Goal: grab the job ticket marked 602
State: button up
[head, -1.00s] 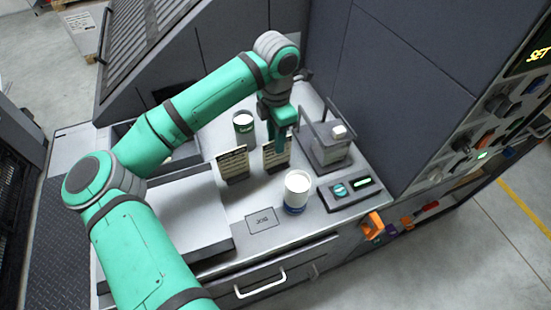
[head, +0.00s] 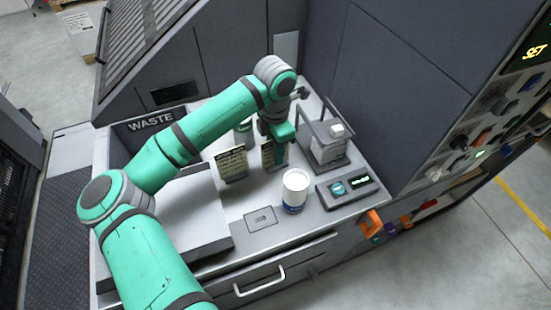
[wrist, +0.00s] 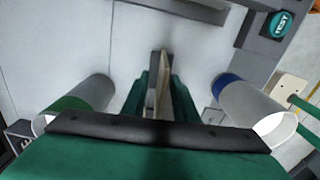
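Two cream job tickets stand upright on the grey worktop in the head view: a left ticket (head: 231,163) and a right ticket (head: 283,156). Both carry dark print, too small for me to read, so I cannot tell which is 602. My gripper (head: 274,150) points down over the right ticket and covers part of it. In the wrist view the ticket (wrist: 163,95) shows nearly edge-on between my green fingers (wrist: 161,88). The fingers straddle it and look slightly apart from it.
A white can with a blue band (head: 295,192) stands in front of the right ticket. A green-banded can (wrist: 85,98) stands on the other side, mostly hidden in the head view. A framed stand (head: 326,145) and a test device (head: 343,190) are to the right. A JOB plate (head: 260,219) lies in front.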

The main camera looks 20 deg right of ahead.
jog(key=shift+f, duration=0.15)
dwell(0.3)
grip_shut()
